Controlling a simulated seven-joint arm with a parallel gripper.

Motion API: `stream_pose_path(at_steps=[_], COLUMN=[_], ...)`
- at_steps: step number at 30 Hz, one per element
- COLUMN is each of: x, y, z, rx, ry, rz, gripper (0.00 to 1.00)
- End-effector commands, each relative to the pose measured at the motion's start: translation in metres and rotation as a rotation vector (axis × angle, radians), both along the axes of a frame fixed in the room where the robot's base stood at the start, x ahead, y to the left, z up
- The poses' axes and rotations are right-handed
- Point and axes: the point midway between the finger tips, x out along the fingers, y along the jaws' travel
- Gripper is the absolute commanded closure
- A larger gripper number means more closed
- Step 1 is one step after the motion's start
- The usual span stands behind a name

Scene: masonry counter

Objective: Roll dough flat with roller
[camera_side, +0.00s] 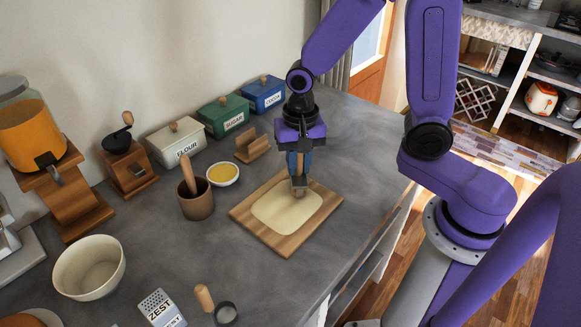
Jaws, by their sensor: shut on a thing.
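The dough (283,211) is a pale, flat, rounded-rectangle sheet lying on a wooden board (262,239). My gripper (298,171) points down over the far right part of the dough. It is shut on a small wooden piece, which looks like the roller (299,186). The roller's lower end is at or just above the dough; I cannot tell whether it touches. The fingers hide part of the roller.
A small wooden stand (252,146), a yellow-filled bowl (223,174) and a mortar with pestle (196,202) stand left of the board. Flour (176,143), sugar (224,116) and cocoa (262,94) boxes line the wall.

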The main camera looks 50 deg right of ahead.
Motion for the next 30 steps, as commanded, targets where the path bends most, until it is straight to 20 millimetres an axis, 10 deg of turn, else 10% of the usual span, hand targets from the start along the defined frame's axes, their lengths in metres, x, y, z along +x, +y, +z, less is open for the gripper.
stream_pose_path(at_steps=[30], x=[-0.001], y=[-0.004], z=[0.085], rx=[0.000], ry=[0.000], rz=[0.001], gripper=[1.00])
